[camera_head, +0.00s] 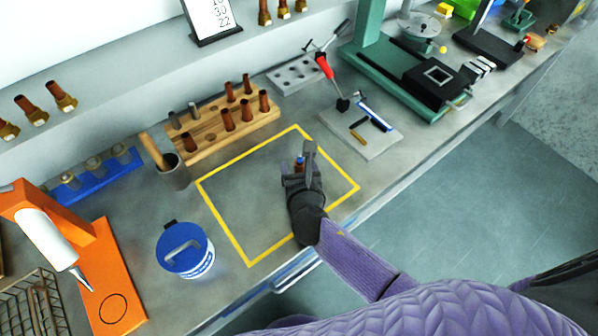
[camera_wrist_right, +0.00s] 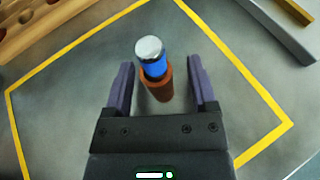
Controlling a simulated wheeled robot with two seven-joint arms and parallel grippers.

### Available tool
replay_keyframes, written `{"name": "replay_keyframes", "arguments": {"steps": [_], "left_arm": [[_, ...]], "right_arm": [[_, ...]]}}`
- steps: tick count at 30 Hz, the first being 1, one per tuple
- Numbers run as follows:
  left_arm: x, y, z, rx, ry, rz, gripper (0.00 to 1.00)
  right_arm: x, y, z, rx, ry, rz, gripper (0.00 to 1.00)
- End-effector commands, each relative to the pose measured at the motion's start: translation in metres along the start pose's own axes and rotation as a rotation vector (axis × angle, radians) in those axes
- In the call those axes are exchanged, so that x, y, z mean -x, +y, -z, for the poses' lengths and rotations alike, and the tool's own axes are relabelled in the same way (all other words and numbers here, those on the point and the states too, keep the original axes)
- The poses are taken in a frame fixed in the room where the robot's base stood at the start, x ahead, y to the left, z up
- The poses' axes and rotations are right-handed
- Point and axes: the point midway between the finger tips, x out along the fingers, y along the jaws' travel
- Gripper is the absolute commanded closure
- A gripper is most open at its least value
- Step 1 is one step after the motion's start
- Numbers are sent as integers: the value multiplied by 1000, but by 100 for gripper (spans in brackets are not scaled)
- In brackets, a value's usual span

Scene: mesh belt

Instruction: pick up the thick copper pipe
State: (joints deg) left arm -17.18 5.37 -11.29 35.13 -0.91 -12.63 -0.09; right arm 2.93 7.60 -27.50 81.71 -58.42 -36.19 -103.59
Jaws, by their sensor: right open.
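A copper-coloured pipe (camera_wrist_right: 158,88) with a blue band and a silver top stands inside the yellow outline. In the head view only a small part of the pipe (camera_head: 299,163) shows by my fingers. My right gripper (camera_wrist_right: 158,85) is open, with one finger on each side of the pipe and a visible gap on both sides. In the head view my right gripper (camera_head: 301,165) is over the yellow-outlined area. Several other copper pieces (camera_head: 228,119) stand in a wooden rack (camera_head: 203,147). My left gripper is not in view.
The yellow outline (camera_head: 222,222) encloses otherwise bare bench. A blue-lidded tub (camera_head: 184,250) and a grey cup with a wooden handle (camera_head: 172,173) stand to its left. A grey tool plate (camera_head: 372,143) lies to its right. A green press (camera_head: 372,50) stands farther back.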

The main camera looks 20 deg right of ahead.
Motion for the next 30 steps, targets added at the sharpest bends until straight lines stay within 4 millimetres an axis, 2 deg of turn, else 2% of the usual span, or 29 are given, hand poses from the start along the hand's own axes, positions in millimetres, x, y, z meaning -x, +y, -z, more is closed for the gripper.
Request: {"name": "replay_keyframes", "arguments": {"steps": [3,4,12,14,25,30], "left_arm": [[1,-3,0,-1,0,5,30],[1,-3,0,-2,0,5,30],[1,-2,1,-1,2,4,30],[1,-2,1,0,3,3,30],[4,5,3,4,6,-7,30],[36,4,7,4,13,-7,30]], "right_arm": [[1,0,-1,0,0,0,27],[1,0,-1,-1,0,0,31],[1,0,-1,-1,0,0,88],[1,0,-1,-1,0,0,100],[2,0,-4,-1,-2,0,100],[19,0,-46,-1,-6,-1,100]]}}
